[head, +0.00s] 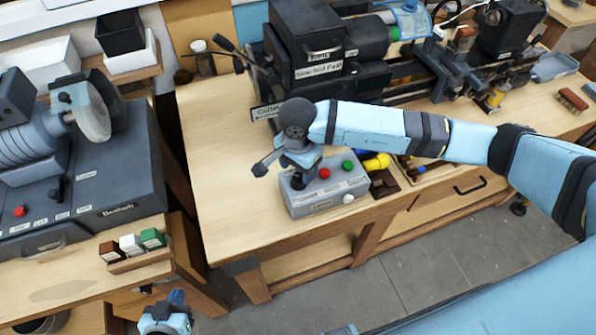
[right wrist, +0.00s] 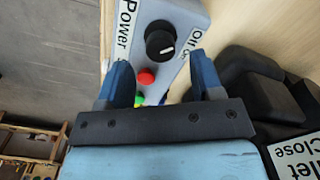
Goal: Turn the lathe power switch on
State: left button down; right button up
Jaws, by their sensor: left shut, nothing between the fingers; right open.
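The lathe's grey control box (head: 330,198) stands on the front left of the lathe bench. The black power knob (right wrist: 160,42) has a white pointer line and "Power" and "Off/On" labels beside it in the right wrist view. A red button (right wrist: 147,77) and a partly hidden green button (right wrist: 138,99) are on the same face. My right gripper (right wrist: 162,82) is open, its fingers apart over the box, with the knob beyond the fingertips. In the head view, my right gripper (head: 300,177) covers part of the knob. My left gripper (head: 174,298) is shut and empty, low at the bottom.
The lathe headstock (head: 318,45) and carriage stand behind the box. A yellow-handled tool (head: 375,162) lies just right of it. The bench left of the box is clear.

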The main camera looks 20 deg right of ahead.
aim_at(298, 178)
jog(key=shift+f, duration=1.85)
jog(key=c, duration=0.9)
